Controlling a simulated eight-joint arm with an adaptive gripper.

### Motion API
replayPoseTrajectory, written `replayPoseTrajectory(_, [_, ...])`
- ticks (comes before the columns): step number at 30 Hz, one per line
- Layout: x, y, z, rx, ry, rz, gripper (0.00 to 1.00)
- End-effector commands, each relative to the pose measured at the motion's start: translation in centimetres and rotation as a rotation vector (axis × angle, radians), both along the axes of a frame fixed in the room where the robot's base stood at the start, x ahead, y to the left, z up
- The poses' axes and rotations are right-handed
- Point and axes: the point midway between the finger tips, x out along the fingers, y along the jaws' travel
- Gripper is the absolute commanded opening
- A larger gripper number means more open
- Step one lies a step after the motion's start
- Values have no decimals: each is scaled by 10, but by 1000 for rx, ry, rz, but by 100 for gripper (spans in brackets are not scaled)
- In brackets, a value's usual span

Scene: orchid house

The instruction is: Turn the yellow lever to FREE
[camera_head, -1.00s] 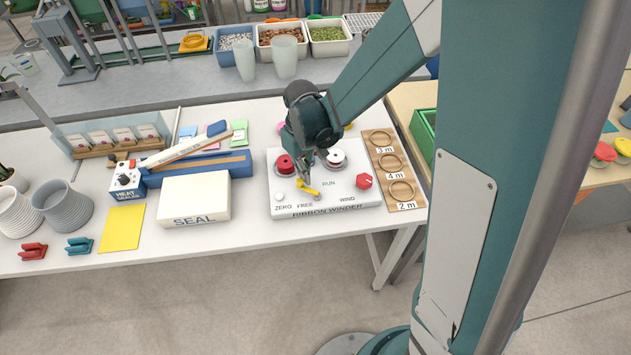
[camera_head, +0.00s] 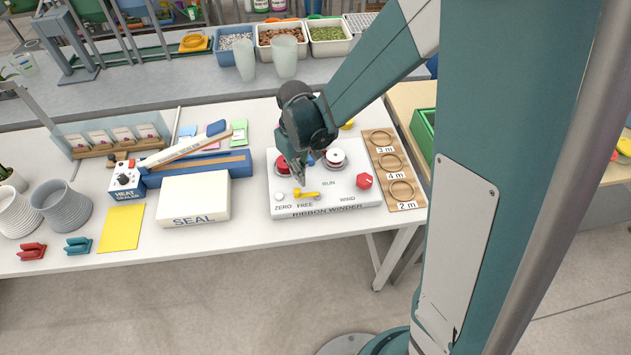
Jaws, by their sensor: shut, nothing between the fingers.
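The ribbon winder (camera_head: 345,202) is a white box on the bench with ZERO, FREE, RUN and WIND labels. Its yellow lever (camera_head: 308,195) lies on the top face, nearly level across the picture, its thicker end at the left, just above the word FREE. My gripper (camera_head: 299,181) points down over the winder, shut and empty, its tips just above the lever's left end. I cannot tell whether they touch it. My gripper partly hides the red spool at the left.
A red knob (camera_head: 364,181) and a white button (camera_head: 279,197) flank the lever. A red-and-white spool (camera_head: 335,159) stands behind. A ring board (camera_head: 411,205) lies right of the winder, the heat sealer (camera_head: 125,182) and a white SEAL box (camera_head: 195,198) left.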

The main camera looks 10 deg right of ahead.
Motion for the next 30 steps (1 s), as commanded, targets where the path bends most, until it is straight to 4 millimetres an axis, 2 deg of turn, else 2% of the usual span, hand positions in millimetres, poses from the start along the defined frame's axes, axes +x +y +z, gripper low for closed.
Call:
replayPoseTrajectory(19, [6, 0, 1, 0, 0, 0, 0])
replayPoseTrajectory(30, [6, 0, 23, 0, 0, 0, 0])
